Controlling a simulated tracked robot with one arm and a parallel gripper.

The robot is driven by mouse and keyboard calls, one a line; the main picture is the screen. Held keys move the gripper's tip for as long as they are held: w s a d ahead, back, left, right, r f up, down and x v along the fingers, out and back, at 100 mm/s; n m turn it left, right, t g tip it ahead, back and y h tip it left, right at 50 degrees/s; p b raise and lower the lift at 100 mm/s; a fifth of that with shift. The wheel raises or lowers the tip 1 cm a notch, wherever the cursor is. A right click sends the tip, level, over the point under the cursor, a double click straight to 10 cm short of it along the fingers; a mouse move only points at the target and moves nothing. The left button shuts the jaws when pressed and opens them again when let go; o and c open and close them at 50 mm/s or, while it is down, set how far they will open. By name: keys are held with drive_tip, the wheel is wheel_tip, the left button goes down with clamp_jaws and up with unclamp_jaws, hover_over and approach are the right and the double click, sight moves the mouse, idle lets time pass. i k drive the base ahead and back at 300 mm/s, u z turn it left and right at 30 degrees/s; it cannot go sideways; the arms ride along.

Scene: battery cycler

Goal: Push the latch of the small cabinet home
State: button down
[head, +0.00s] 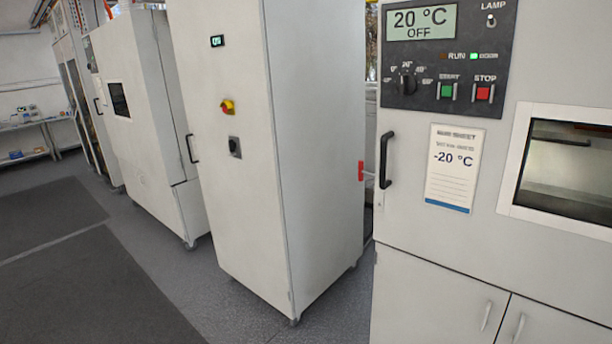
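No cabinet here is marked as the small one, and I cannot tell which it is. A tall pale grey cabinet (240,220) stands in the middle on castors. Its front carries a small dark fitting (235,147), perhaps a latch, below a red-and-yellow rotary switch (228,107). I cannot tell whether that fitting is in or out. A black bar handle (191,148) is at the cabinet's left edge. A red piece (361,170) shows at its right edge. My gripper is not in view.
At right, a test chamber (400,225) has a panel (440,55) reading 20 °C OFF, a black handle (385,160), a -20 °C sheet (452,168) and a window (565,170). A wheeled cabinet (140,150) and shelves (28,155) stand left. Floor with dark mats (90,290) is clear.

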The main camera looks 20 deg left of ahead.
sight(361, 163)
drive_tip(key=u, duration=0.2)
drive_tip(key=i, duration=1)
drive_tip(key=z, duration=0.05)
drive_tip(key=k, duration=0.4)
drive_tip(key=z, duration=0.55)
drive_tip(key=i, duration=0.85)
drive_tip(key=u, duration=0.2)
